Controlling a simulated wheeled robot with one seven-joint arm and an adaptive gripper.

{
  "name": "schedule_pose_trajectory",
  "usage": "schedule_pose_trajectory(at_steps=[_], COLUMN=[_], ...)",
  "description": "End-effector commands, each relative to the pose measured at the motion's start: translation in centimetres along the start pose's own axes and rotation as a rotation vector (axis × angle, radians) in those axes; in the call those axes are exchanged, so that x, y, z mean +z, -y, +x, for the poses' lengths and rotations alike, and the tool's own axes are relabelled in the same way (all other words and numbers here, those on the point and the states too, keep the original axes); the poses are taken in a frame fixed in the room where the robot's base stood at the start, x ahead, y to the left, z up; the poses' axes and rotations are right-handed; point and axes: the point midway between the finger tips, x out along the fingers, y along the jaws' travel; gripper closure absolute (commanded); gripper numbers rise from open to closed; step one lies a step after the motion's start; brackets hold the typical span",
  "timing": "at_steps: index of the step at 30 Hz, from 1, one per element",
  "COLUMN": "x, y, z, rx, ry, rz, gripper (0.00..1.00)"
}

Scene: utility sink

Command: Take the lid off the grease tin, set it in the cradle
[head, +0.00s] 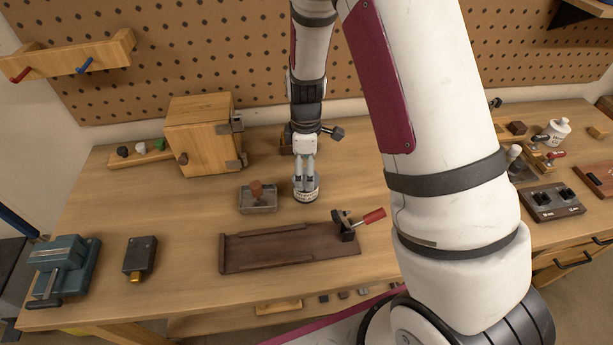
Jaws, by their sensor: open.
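A small round tin (306,194) with a pale, dark-lettered label, which looks like the grease tin, stands upright on the bench. My gripper (306,183) points straight down over it, with its open fingertips at the tin's top. I cannot tell whether the fingers touch the lid, which is mostly hidden by them. Just left of the tin is a shallow grey square holder (258,207) with a brown knob-like piece standing in it. I cannot tell for sure whether this is the cradle.
A dark wooden fixture (285,249) with a red-handled clamp (347,228) lies in front. A wooden box (202,136) stands behind left. A teal vise (66,268) and a small dark block (140,257) are at front left. Bare bench lies between them and the holder.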

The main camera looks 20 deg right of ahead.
Motion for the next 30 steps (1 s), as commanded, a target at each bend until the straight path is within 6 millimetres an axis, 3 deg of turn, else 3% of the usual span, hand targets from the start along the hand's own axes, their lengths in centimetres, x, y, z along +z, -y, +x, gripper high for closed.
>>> schedule_pose_trajectory(at_steps=[4,12,19,24,30], x=[-0.01,-0.05,-0.04,-0.02,0.00], y=[0.03,-0.05,-0.03,-0.04,-0.08], z=[1.22,1.37,1.38,1.45,1.55], rx=[-0.001,0.001,0.001,0.001,0.001], ry=[0.000,-0.001,-0.001,0.000,0.001], rz=[0.001,0.000,0.000,0.000,0.000], gripper=[0.16,0.18,0.71,0.86,0.94])
